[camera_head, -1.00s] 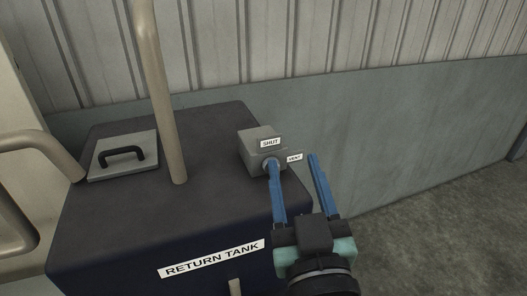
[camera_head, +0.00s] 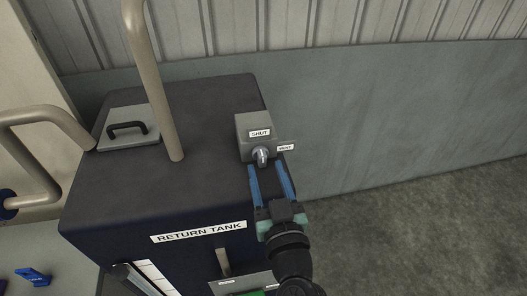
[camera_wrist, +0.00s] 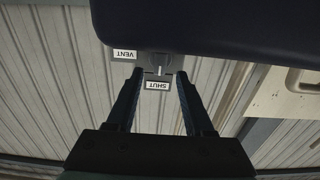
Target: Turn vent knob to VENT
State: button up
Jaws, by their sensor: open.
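The vent knob (camera_head: 261,155) is a small grey knob on the front of a grey box (camera_head: 250,127) on the right part of the tank top. A SHUT label (camera_head: 260,133) sits above it and a VENT label (camera_head: 286,148) to its right. The knob's pointer appears to be toward SHUT. My gripper (camera_head: 270,170) is open, with its blue fingers just in front of the knob, one to each side. In the wrist view the knob (camera_wrist: 159,71) shows between the fingertips (camera_wrist: 158,75). I cannot tell whether either finger touches it.
The dark return tank (camera_head: 205,190) carries a beige pipe (camera_head: 155,90) and a hatch with a black handle (camera_head: 127,127) left of the box. A grey wall (camera_head: 380,110) stands behind. Open floor (camera_head: 430,220) lies to the right.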

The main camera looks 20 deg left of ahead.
aim_at(263, 161)
jog(key=shift+p+x, duration=0.45)
jog(key=shift+x, duration=1.3)
jog(key=shift+c, duration=0.3)
grip_shut()
